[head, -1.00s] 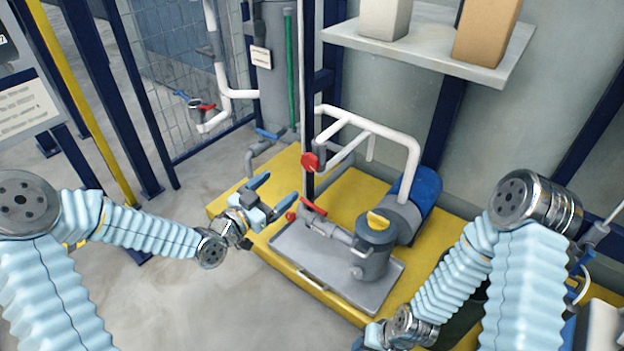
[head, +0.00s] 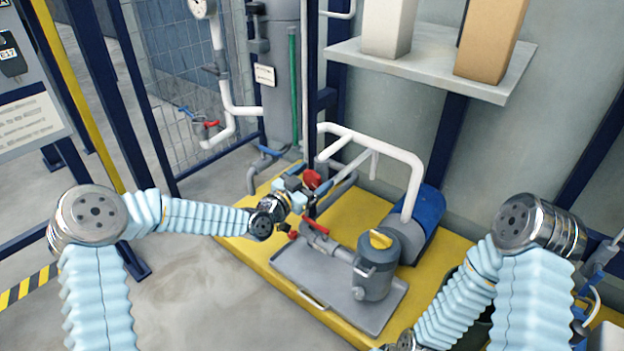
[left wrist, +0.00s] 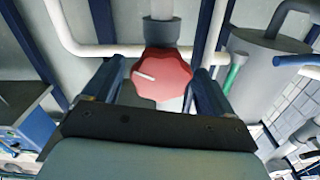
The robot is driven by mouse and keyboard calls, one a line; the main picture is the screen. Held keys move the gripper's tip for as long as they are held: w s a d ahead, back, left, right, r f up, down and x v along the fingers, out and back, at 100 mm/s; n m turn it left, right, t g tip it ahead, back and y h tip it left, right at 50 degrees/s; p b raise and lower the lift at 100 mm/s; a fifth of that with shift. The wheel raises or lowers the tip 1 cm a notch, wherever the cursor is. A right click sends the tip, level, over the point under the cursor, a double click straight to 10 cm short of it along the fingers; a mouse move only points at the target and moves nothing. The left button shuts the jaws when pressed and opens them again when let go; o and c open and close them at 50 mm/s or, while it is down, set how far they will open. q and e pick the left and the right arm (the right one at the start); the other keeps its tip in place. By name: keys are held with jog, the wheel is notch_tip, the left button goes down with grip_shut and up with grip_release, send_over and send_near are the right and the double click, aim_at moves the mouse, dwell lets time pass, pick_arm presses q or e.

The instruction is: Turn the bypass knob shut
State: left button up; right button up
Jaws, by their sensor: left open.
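The bypass knob is a red, lobed knob (head: 312,179) on the pipework above the yellow skid. In the left wrist view the red knob (left wrist: 161,75) faces me, with a white line pointing to the left and slightly up. My left gripper (head: 306,187) is open at the knob. In the left wrist view its two blue fingers stand on either side of the knob, with a narrow gap visible on each side. My right arm comes in at the lower right, and its gripper is below the picture edge.
A red-handled valve (head: 315,226) and a grey strainer pot with a yellow top (head: 374,262) stand close by over a grey tray (head: 290,266). White pipe (head: 385,150) rises beside the knob. A shelf (head: 430,68) with boxes overhangs the back. Floor at left is clear.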

pick_arm(q)
jog(key=c, duration=1)
jog(key=shift+o, duration=0.2)
jog(key=n+b, duration=0.2)
jog(key=shift+f+n+b, duration=0.25)
jog(key=shift+n+b, duration=0.15)
jog(key=shift+w+a+n+b, duration=0.1)
jog(key=shift+n+b, duration=0.2)
jog(key=shift+n, duration=0.3)
jog(key=shift+r+n, duration=0.25)
jog(key=shift+n, duration=0.65)
jog(key=o, duration=1)
jog(key=shift+c, duration=0.2)
